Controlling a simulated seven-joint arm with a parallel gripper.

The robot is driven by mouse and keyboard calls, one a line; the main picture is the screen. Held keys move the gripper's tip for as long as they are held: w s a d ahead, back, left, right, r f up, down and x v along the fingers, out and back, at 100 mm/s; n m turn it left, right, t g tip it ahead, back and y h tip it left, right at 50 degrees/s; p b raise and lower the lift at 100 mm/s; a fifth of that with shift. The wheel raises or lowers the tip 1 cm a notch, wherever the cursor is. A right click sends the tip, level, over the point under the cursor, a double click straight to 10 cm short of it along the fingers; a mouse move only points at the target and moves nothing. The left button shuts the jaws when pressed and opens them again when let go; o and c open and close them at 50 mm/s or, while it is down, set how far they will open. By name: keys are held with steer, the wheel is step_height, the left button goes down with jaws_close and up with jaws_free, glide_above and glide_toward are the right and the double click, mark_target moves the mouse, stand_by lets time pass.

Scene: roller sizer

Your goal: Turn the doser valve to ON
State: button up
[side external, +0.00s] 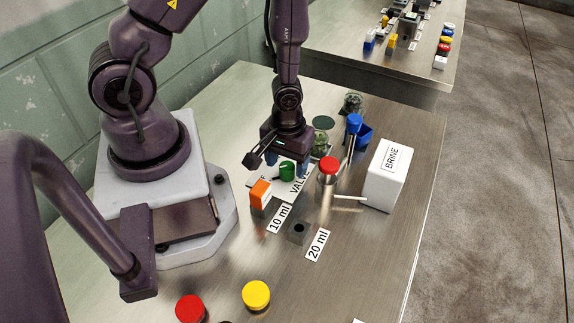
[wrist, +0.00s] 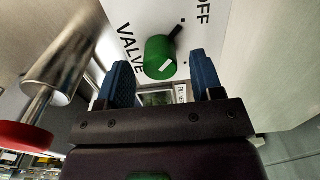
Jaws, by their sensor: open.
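The doser valve is a green round knob (side external: 287,171) on a white plate marked VALVE. In the wrist view the green knob (wrist: 160,58) has a dark pointer reaching up and right toward the word OFF, and a small white mark on its face. No ON word is readable. My gripper (side external: 287,164) is open, its blue fingertips at either side of the knob in the side view. In the wrist view my gripper (wrist: 163,70) has the knob between and slightly beyond its fingertips. I cannot tell whether they touch it.
A red-capped metal cylinder (side external: 328,171) with a spout stands close right of my gripper, beside the white BRINE box (side external: 386,178). An orange block (side external: 260,194) and a grey block (side external: 299,233) stand in front. Jars and a blue-topped lever (side external: 354,124) are behind.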

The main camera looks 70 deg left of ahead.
steer(key=shift+f, duration=0.85)
steer(key=c, duration=0.9)
